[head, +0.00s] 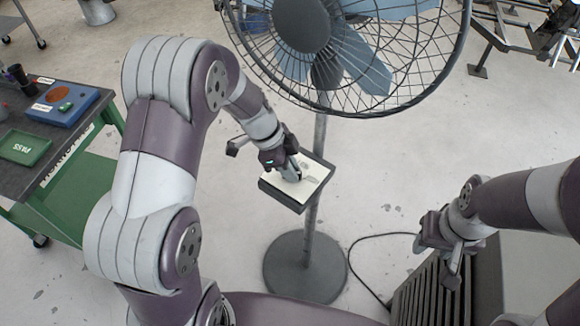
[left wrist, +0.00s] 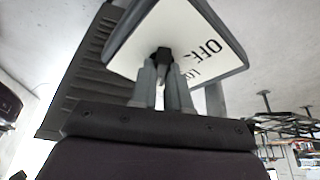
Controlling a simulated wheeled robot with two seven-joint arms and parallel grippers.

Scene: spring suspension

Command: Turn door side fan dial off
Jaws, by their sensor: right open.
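The fan (head: 320,35) stands on a pole with a round base. Its tilted control box (head: 318,172) has a white face. In the left wrist view that white panel (left wrist: 215,45) carries the word "OFF" and more lettering partly cut off by a finger. My left gripper (head: 293,173) is at the box face. In the left wrist view its two grey fingers (left wrist: 163,65) stand close on either side of the small dark dial (left wrist: 164,54) and appear to grip it. The dial's pointer direction is hidden. My right gripper (head: 447,262) is open and empty, away from the fan.
A cart (head: 75,88) with a blue box (head: 62,103) and a green "PASS" tray (head: 25,147) stands at the left. A dark slatted unit (head: 430,295) is at the lower right, below my right gripper. A cable (head: 352,255) lies on the floor.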

